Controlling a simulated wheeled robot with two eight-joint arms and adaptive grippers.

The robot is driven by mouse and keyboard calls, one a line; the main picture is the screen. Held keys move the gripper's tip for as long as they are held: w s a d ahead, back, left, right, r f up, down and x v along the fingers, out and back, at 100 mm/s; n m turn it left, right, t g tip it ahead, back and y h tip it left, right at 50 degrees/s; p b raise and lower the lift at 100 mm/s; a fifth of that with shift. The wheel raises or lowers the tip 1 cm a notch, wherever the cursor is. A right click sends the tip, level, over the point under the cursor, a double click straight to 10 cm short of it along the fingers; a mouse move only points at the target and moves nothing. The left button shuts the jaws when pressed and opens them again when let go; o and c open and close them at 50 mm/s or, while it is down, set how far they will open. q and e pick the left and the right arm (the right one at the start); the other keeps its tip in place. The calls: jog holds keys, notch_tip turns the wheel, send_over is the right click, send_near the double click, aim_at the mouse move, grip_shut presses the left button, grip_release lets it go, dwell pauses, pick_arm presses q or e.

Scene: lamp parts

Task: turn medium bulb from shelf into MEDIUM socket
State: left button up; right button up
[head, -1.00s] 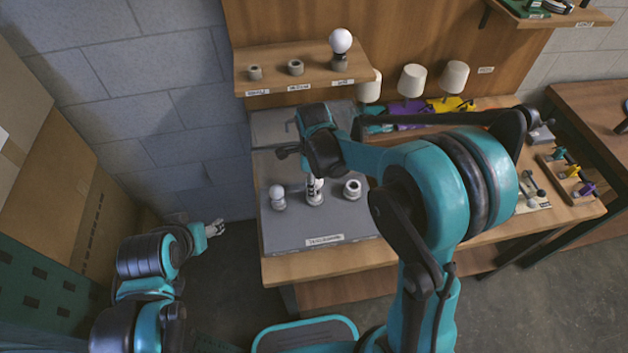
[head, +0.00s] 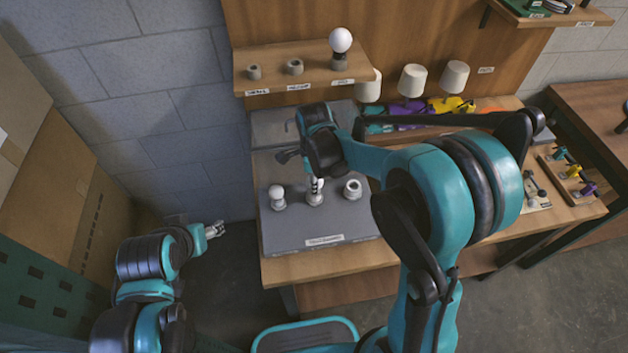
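The medium bulb (head: 316,184) is a small white shape between the fingers of my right gripper (head: 315,186), mostly hidden by them. The gripper points down and looks shut on the bulb. Directly below is the middle socket (head: 314,199) on the grey board. The bulb is at the socket's mouth; how deep it sits cannot be told. The wooden shelf (head: 360,73) has an empty middle holder (head: 294,67). My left gripper (head: 215,229) is away from the board, low at the left; its finger opening is too small to tell.
A small white bulb (head: 277,191) stands in the left socket. The right socket (head: 352,189) is empty. Lamp shades (head: 413,80) and coloured parts lie behind my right arm.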

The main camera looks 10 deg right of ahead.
jog(key=m, duration=0.4)
jog(key=o, duration=1)
jog(key=shift+o, duration=0.2)
notch_tip(320, 180, up, 12)
jog(key=s+d+f+n+t+b, duration=0.2)
jog(key=s+n, duration=0.5)
jog(key=n, duration=0.5)
jog(key=s+d+f+n+t+b, duration=0.1)
jog(key=s+d+n+t, duration=0.3)
jog(key=s+n, duration=0.4)
jog(key=d+f+n, duration=0.1)
jog(key=n, duration=0.3)
jog(key=shift+s+d+f+t+b, duration=0.3)
jog(key=shift+d+f+b, duration=0.05)
